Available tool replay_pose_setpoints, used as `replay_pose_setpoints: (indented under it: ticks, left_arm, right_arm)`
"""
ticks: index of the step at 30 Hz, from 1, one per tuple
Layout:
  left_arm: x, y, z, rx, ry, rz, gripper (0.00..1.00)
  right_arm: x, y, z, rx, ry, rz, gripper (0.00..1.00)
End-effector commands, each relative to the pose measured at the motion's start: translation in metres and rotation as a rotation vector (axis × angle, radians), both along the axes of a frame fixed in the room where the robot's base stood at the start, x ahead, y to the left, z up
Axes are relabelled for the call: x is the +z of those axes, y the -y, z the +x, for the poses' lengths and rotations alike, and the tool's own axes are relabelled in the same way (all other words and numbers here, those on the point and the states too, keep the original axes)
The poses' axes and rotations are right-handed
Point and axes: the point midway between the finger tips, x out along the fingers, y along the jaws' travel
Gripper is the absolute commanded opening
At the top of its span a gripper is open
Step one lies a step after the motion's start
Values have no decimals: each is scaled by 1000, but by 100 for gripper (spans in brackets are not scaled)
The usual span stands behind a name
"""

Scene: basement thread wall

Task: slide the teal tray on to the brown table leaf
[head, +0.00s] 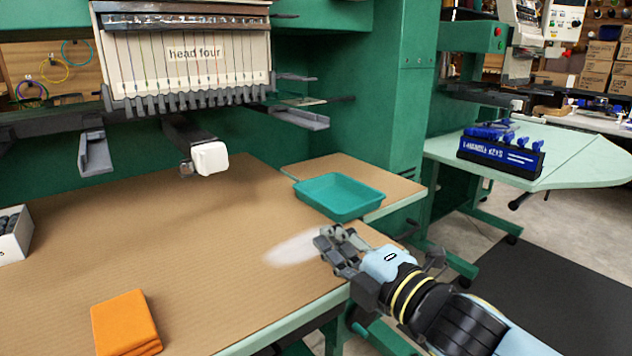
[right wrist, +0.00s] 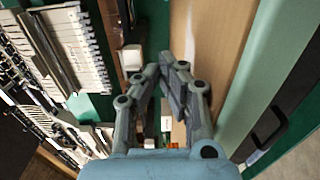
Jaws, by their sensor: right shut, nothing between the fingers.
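The teal tray (head: 340,196) is an empty, shallow rectangular tray. It sits at the back right of the big brown table top, by the seam with the small brown table leaf (head: 392,180). It appears to overlap the leaf's near left part; its underside is hidden, so I cannot tell how much rests on each. My right gripper (head: 326,240) is shut and empty, just in front of the tray and apart from it, over the table's right part. In the right wrist view its fingers (right wrist: 172,68) are together with no tray visible. My left gripper is not in view.
An orange folded cloth (head: 126,322) lies at the table's front left. A white box (head: 14,236) stands at the left edge. The embroidery head (head: 185,65) hangs over the back. The table's middle is clear.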

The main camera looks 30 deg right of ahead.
Motion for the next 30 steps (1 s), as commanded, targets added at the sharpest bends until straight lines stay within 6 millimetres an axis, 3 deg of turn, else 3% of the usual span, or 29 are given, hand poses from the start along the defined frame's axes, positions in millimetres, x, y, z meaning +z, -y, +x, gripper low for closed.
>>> replay_pose_setpoints:
  ticks: [1,5,13,21,30]
  left_arm:
    - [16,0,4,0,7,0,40]
    - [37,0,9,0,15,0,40]
    - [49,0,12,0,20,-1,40]
    - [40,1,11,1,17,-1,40]
    - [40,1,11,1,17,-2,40]
  right_arm:
    - [9,-1,7,-1,3,4,0]
    - [10,-4,37,0,4,3,0]
    - [3,-8,93,1,2,2,0]
    - [-1,26,100,1,0,-2,0]
    - [0,31,101,1,0,1,0]
